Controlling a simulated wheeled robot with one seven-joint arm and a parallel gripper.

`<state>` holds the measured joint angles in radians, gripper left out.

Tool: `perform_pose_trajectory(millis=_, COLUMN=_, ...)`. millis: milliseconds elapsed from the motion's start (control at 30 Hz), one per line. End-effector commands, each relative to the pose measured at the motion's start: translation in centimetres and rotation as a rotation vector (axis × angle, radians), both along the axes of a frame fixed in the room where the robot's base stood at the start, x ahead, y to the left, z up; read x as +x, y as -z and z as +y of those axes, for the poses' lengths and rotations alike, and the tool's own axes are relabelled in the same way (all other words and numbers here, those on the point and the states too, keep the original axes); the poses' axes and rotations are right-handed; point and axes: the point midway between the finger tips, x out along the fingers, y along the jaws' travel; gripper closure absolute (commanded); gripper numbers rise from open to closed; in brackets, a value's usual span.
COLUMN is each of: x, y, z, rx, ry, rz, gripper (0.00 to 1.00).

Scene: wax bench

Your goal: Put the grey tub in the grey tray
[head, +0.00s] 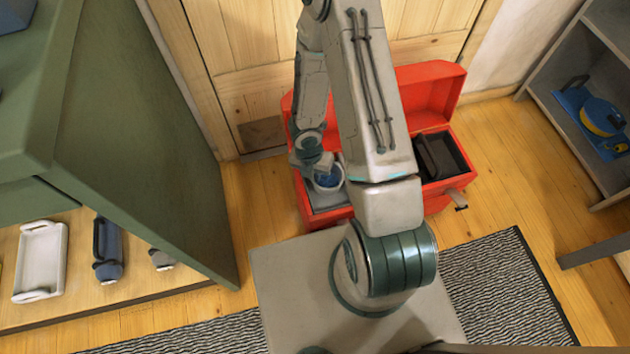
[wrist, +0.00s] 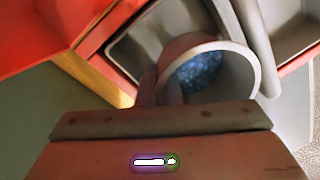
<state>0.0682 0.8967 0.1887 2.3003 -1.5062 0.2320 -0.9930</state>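The grey tub (head: 330,187), with blue contents, is at my gripper (head: 318,170) over the left part of the open red box. In the wrist view the tub (wrist: 240,68) is tilted towards the camera, with its round rim and blue granules showing. My gripper appears shut on the tub's side; the fingertips are mostly hidden. The grey tray (head: 327,205) lies in the left part of the box, and shows behind the tub in the wrist view (wrist: 135,48). I cannot tell whether the tub touches the tray.
The red box (head: 310,219) stands on the wooden floor, its lid (head: 430,88) raised at the back. A dark tray (head: 458,160) is in its right part. A green cabinet (head: 150,130) is at left, shelves with a blue pan (head: 600,112) at right.

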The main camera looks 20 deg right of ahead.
Motion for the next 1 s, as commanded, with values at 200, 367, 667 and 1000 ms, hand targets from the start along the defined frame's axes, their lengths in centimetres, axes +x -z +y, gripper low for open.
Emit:
perform_pose_trajectory(millis=200, x=-0.1, y=3.1, z=0.0, rx=0.0, ry=0.002, rz=0.002, gripper=1.0)
perform_pose_trajectory(millis=367, x=0.0, y=3.3, z=-0.1, rx=0.0, ry=0.002, rz=0.001, gripper=1.0)
perform_pose_trajectory(millis=667, x=0.0, y=3.6, z=-0.1, rx=0.0, ry=0.002, rz=0.001, gripper=0.93)
perform_pose_trajectory(millis=1000, x=0.0, y=3.4, z=-0.1, rx=0.0, ry=0.002, rz=0.001, gripper=0.87)
